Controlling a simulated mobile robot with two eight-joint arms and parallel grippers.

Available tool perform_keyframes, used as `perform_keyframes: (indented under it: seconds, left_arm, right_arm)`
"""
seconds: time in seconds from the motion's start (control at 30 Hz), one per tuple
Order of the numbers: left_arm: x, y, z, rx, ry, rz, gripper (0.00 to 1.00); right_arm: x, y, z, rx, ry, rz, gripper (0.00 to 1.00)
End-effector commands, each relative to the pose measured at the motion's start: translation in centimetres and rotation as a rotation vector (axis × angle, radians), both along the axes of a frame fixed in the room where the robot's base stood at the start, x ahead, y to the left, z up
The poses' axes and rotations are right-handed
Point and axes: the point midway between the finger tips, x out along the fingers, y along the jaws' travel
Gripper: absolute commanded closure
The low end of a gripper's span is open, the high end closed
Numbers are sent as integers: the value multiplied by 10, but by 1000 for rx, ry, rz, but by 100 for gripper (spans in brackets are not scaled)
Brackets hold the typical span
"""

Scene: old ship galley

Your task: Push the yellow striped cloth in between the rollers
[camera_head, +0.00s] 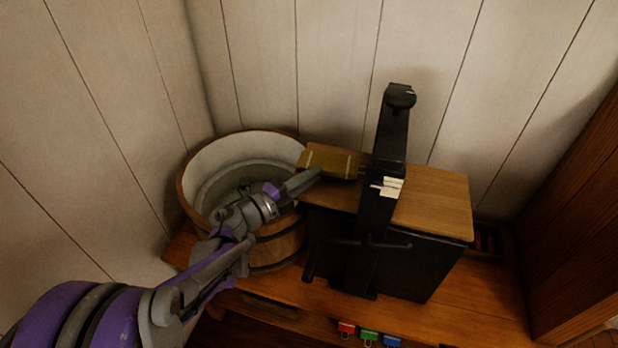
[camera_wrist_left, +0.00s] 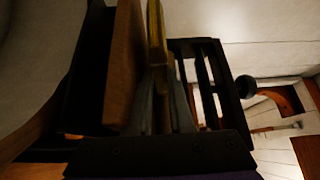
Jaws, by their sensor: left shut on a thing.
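The yellow striped cloth (camera_head: 335,161) lies folded flat over the left part of the wooden board, its right end close to the black upright frame (camera_head: 384,145) of the wringer. My left gripper (camera_head: 314,174) is shut on the cloth's left, near edge. In the left wrist view, the cloth (camera_wrist_left: 156,32) stands edge-on between the fingers (camera_wrist_left: 160,105). The rollers are hard to make out in the dark frame, so I cannot tell whether the cloth's far end touches them. My right gripper is not in view.
A wooden tub (camera_head: 277,246) stands left of the wringer, under my left arm. The wooden board (camera_head: 432,202) extends right of the frame. Red (camera_head: 346,328), green (camera_head: 369,336) and blue (camera_head: 391,341) clips sit at the bench's front edge. Plank walls close off the back and left.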

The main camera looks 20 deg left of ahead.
Motion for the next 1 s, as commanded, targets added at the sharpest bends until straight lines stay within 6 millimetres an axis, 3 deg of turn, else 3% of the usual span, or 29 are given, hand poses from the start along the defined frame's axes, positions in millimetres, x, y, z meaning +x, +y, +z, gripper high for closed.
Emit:
perform_keyframes:
  seconds: [0.03,0.13,0.17,0.3,0.37,0.57,1.0]
  left_arm:
    - [-8,-11,-22,45,22,-26,100]
    - [-8,-11,-22,45,22,-27,100]
    - [-8,-11,-22,45,22,-27,78]
    - [-8,-12,-22,45,22,-27,53]
    - [-9,-11,-22,45,22,-27,45]
    - [-25,3,-19,38,17,-22,45]
    - [-90,60,-6,10,-2,9,45]
  right_arm:
    - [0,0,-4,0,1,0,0]
    - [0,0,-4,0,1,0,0]
    - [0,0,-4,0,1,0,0]
    - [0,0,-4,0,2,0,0]
    - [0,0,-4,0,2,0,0]
    - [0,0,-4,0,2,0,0]
    - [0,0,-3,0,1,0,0]
